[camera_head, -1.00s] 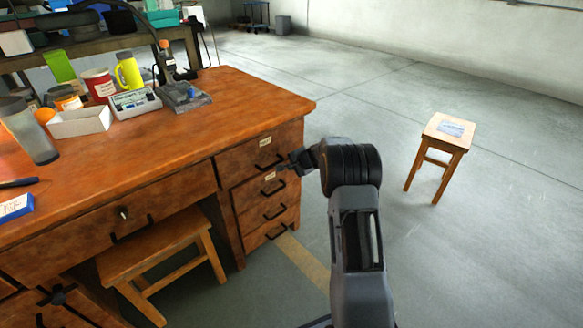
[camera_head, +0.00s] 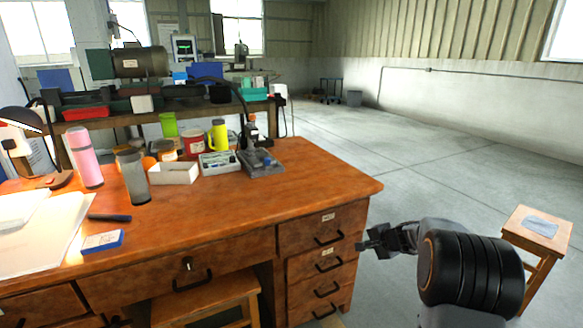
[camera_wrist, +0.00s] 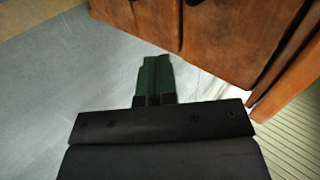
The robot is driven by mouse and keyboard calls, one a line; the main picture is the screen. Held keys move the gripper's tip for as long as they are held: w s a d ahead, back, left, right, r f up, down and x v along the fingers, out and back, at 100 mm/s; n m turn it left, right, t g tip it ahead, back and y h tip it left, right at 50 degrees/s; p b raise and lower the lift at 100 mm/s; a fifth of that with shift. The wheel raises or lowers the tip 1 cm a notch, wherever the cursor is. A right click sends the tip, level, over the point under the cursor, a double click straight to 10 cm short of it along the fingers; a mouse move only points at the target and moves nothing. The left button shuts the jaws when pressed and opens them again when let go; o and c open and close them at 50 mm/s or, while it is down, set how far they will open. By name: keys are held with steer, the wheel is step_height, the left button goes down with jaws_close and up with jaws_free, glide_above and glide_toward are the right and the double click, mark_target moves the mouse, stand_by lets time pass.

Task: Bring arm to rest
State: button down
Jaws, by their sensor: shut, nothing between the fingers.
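My gripper (camera_head: 366,243) is in the head view to the right of the wooden desk's drawers, with nothing held. It looks close to the drawer fronts in the picture, but I cannot tell the exact gap. In the wrist view the two green fingers (camera_wrist: 156,78) lie together, shut, over the grey floor. The dark wrist joint of my arm fills the lower right of the head view.
The wooden desk (camera_head: 240,215) carries a white box (camera_head: 173,173), bottles and a blue-and-white box (camera_head: 103,241). A stool (camera_head: 250,290) is under it. Another stool (camera_head: 524,233) with a cloth (camera_head: 540,226) stands right. Open floor (camera_head: 420,150) lies behind.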

steer(key=s+a+r+n+g+p, duration=0.1)
steer(key=s+a+r+p, duration=0.15)
steer(key=r, duration=0.25)
steer(key=s+a+r+n+p, duration=0.2)
steer(key=a+r+p, duration=0.15)
steer(key=r, duration=0.25)
steer(key=s+a+r+n+g+p, duration=0.1)
steer(key=s+a+r+p, duration=0.2)
steer(key=r+p, duration=0.15)
steer(key=s+a+r+n+g+h+p, duration=0.1)
steer(key=s+r+n+p, duration=0.3)
steer(key=s+r+p, duration=0.6)
steer(key=s+a+r+n+g+h+p, duration=0.2)
steer(key=s+a+r+n+p, duration=0.2)
steer(key=s+r+p, duration=0.5)
step_height(320, 180, up, 4)
steer(key=s+n, duration=0.1)
steer(key=s, duration=0.2)
steer(key=shift+a+f+p, duration=0.15)
steer(key=shift+a+p, duration=0.2)
